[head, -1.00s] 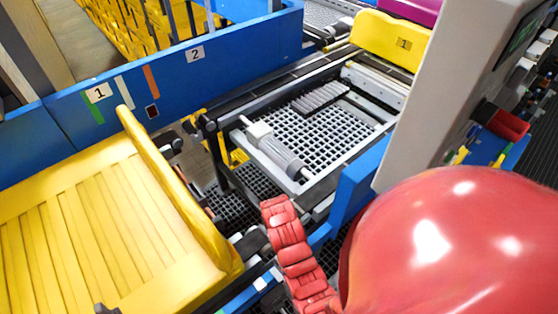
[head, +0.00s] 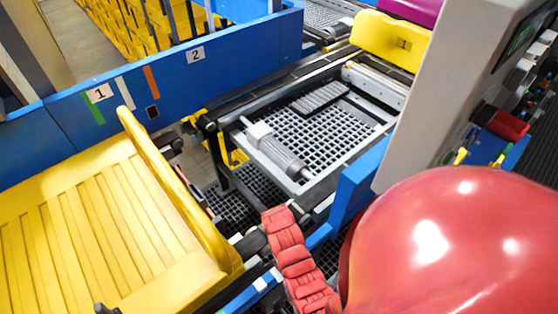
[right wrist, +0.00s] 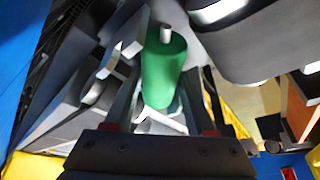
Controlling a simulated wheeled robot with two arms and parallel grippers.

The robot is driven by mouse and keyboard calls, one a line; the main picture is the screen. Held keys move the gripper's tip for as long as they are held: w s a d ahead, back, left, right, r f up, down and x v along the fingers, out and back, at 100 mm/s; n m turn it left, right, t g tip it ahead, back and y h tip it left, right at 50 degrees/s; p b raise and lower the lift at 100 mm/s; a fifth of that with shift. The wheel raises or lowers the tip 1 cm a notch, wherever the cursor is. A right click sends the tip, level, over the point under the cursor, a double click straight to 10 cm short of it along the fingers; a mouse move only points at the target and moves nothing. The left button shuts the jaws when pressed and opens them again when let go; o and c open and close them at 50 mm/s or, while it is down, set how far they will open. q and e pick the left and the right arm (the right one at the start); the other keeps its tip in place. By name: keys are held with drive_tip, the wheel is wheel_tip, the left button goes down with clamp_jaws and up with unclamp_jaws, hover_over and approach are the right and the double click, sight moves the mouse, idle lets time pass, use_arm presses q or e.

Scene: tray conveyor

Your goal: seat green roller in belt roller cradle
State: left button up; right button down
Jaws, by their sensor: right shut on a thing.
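The green roller (right wrist: 163,72) is a short cylinder with a pale shaft end at its top, seen in the right wrist view. My right gripper (right wrist: 163,108) is shut on it, with a finger on either side of its lower part. Pale grey hooked brackets (right wrist: 108,68) stand just left of the roller. They may be the roller cradle, and I cannot tell whether the roller touches them. In the head view the green roller and my right gripper do not show. My left gripper is in neither view.
In the head view a yellow slatted chute (head: 100,225) is at left and a blue side wall (head: 150,75) behind it. A grid-bedded conveyor section (head: 325,130) with a grey motor (head: 275,150) lies in the middle. A grey post (head: 450,90) stands at right.

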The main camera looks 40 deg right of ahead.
drive_tip(key=shift+c, duration=1.1)
unclamp_jaws()
